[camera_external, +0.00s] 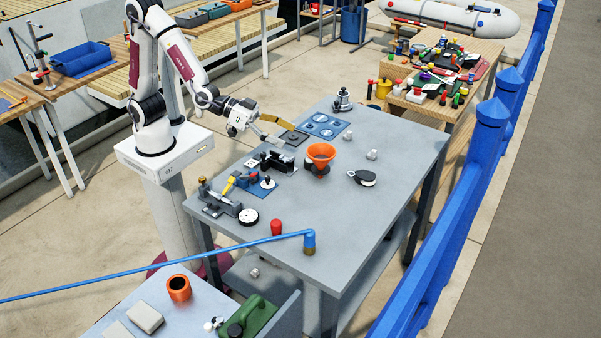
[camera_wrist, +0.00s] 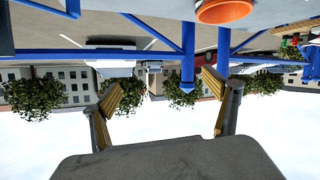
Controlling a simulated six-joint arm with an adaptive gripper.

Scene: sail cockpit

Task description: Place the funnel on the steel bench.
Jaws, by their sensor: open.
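The orange funnel (camera_external: 321,152) stands mouth up over the steel bench (camera_external: 370,225), right of the arm. Its lower part looks darker and seems to sit in or on a small support; I cannot tell which. My gripper (camera_external: 287,136) is open and empty, to the left of the funnel and apart from it. In the wrist view, which is upside down, the two yellow-padded fingers of my gripper (camera_wrist: 160,88) are spread with nothing between them.
A blue panel (camera_external: 323,126) and a black-and-white block (camera_external: 362,178) flank the funnel. A blue pole (camera_external: 170,270) reaches over the front edge. The bench's right front is clear.

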